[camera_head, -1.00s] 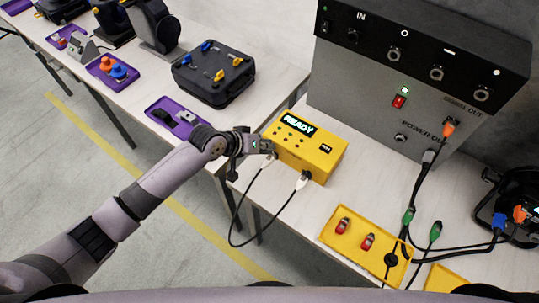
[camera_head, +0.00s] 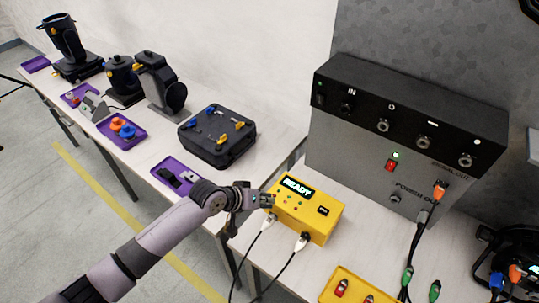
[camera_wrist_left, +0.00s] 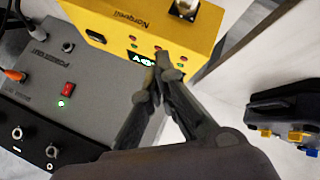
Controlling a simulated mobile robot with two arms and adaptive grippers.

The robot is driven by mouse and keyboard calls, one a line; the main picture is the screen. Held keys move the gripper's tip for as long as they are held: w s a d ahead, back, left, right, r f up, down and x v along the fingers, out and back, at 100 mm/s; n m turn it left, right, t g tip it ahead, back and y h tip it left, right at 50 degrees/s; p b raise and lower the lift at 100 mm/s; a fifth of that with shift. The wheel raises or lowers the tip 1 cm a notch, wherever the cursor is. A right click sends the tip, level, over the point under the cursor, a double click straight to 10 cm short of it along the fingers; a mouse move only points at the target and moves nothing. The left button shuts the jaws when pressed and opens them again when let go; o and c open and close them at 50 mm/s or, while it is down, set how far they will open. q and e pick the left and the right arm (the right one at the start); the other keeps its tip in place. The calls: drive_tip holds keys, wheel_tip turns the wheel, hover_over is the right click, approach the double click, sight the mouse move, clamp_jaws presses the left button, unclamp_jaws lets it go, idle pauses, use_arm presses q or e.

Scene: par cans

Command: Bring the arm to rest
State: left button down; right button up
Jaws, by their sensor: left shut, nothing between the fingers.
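My left gripper (camera_head: 268,200) is at the left end of the yellow tester box (camera_head: 308,211), whose display reads READY. Its fingers are shut and empty. In the left wrist view the closed fingertips (camera_wrist_left: 163,64) appear in front of the yellow box (camera_wrist_left: 120,25), close to its display and small lights. I cannot tell whether they touch it. My right gripper is not in view.
A yellow tray (camera_head: 357,287) lies in front. On the left table are a black case (camera_head: 217,137), purple trays (camera_head: 163,176) and black lamps (camera_head: 160,82). A gap separates the tables.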

use_arm(q)
drive_tip(key=s+m, duration=0.1)
drive_tip(key=s, duration=0.6)
drive_tip(key=s+a+g+y, duration=0.2)
drive_tip(key=s+a+y, duration=0.5)
drive_tip(key=s+a, duration=1.35)
wheel_tip(320, 180, down, 31)
drive_tip(key=s+g+b, duration=0.1)
drive_tip(key=s+b, duration=0.1)
drive_tip(key=b, duration=0.3)
drive_tip(key=s+a+f+g+b, duration=0.1)
drive_tip(key=s+f+b, duration=0.3)
drive_tip(key=s+f, duration=1.2)
wheel_tip(320, 180, down, 2)
drive_tip(key=shift+s+a+f, duration=0.2)
drive_tip(key=shift+a+f, duration=0.05)
drive_tip(key=shift+a, duration=0.4)
